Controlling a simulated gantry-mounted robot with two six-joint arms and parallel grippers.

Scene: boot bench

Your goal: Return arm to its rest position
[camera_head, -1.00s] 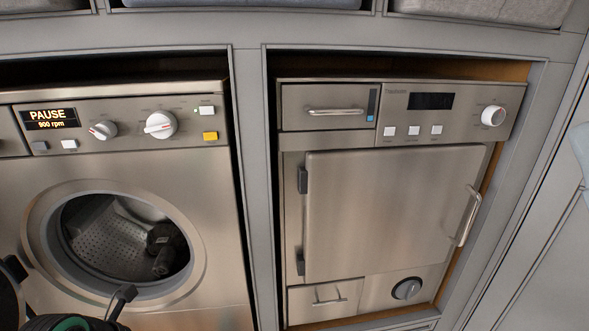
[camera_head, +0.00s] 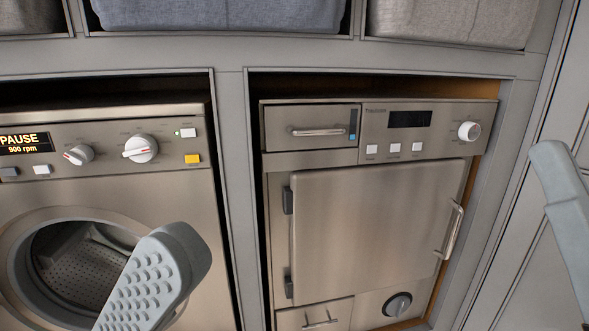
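A grey-blue part with a bumpy pad (camera_head: 160,275), which looks like a finger of my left gripper, rises from the bottom edge close to the camera. It covers part of the washing machine's round door opening. Only this one finger shows, so I cannot tell its opening or whether it holds anything. A smooth grey-blue part of my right arm (camera_head: 565,210) stands at the right edge, beside the cabinet. Whether its gripper is within the picture is unclear.
The washing machine (camera_head: 190,220) at left reads PAUSE, 900 rpm; its drum (camera_head: 75,265) shows through the opening. The second appliance (camera_head: 370,230) has its door and drawers shut. Fabric bins (camera_head: 220,14) fill the shelf above. A grey post (camera_head: 238,200) separates the two bays.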

